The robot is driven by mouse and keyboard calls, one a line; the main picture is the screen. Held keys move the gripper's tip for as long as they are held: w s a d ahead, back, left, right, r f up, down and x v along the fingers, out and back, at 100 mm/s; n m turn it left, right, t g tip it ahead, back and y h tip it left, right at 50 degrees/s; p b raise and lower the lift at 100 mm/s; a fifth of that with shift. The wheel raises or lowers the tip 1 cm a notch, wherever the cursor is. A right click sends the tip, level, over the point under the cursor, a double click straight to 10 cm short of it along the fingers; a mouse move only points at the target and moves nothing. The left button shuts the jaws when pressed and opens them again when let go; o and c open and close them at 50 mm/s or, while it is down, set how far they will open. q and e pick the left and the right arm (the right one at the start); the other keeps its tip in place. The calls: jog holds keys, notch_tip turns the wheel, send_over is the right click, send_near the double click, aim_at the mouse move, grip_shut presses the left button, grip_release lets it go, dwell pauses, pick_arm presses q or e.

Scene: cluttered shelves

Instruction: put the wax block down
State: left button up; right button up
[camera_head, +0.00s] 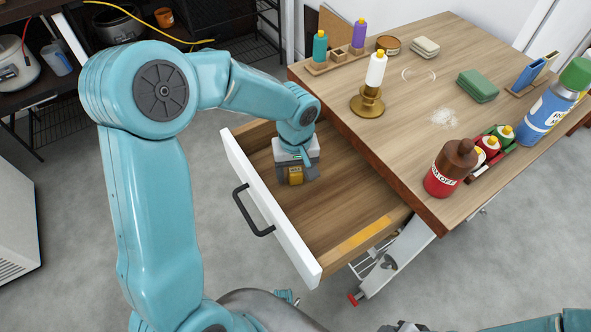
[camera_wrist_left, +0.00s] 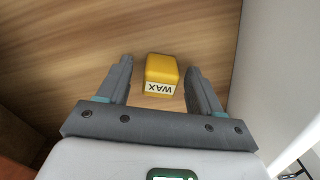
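The drawer (camera_head: 330,205) has a white front and a black handle. Of my right arm only a little shows at the bottom right edge.
The drawer's middle is clear. A yellow strip (camera_head: 365,234) marks its right side wall.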

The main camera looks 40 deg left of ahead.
aim_at(295, 170)
pick_arm(q)
jog(key=shift+r, duration=0.25)
notch_tip(295, 170, up, 12)
jog(key=p, duration=0.2)
jog(key=shift+p, duration=0.35)
